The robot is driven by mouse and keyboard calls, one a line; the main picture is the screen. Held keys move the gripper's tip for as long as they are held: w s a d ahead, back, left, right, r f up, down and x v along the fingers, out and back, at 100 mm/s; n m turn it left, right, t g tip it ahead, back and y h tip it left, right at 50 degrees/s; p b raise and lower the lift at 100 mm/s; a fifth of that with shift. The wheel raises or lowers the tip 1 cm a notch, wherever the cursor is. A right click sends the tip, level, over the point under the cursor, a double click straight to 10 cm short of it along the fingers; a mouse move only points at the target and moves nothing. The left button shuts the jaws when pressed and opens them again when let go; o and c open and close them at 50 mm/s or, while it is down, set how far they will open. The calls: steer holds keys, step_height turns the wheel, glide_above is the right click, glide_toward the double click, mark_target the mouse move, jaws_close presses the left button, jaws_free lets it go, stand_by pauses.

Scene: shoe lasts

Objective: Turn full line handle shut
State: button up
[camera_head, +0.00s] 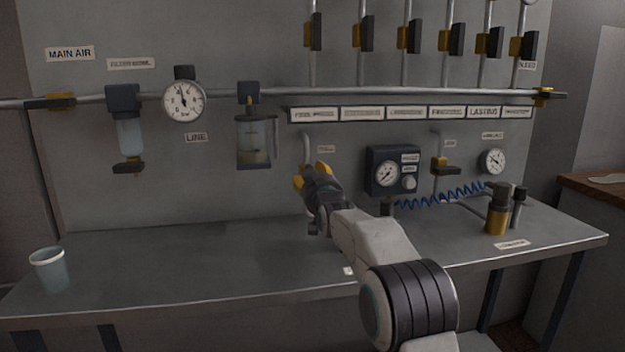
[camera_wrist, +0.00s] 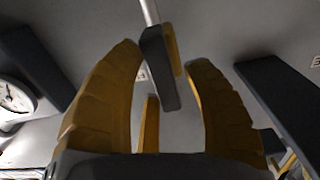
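The full line handle (camera_wrist: 158,68) is a dark lever on a yellow valve body (camera_wrist: 172,48), at the end of a thin pipe in the wrist view. In the head view, my gripper hides the valve; its pipe (camera_head: 306,147) comes down beside a small blurred label (camera_head: 326,149). My gripper (camera_head: 313,174) is at the wall above the bench.
A regulator box (camera_head: 391,171) with a gauge is just right of my gripper. A lubricator bowl (camera_head: 256,141) hangs to the left. Several valves (camera_head: 361,35) line the upper pipes. A cup (camera_head: 50,269) stands at the bench's left end. The bench's left middle (camera_head: 170,265) is clear.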

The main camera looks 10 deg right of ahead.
jaws_close()
steer(key=shift+m, duration=0.3)
steer(key=m+b, duration=0.2)
steer(key=shift+f+m, duration=0.15)
steer(key=shift+m, duration=0.15)
steer(key=m+b, duration=0.1)
steer(key=m, duration=0.4)
steer(key=shift+d+f+m, duration=0.1)
steer(key=shift+m, duration=0.2)
steer(key=m, duration=0.4)
steer(key=shift+f, duration=0.15)
steer(key=m, duration=0.5)
steer(key=shift+f+b, duration=0.15)
steer(key=shift+b, duration=0.25)
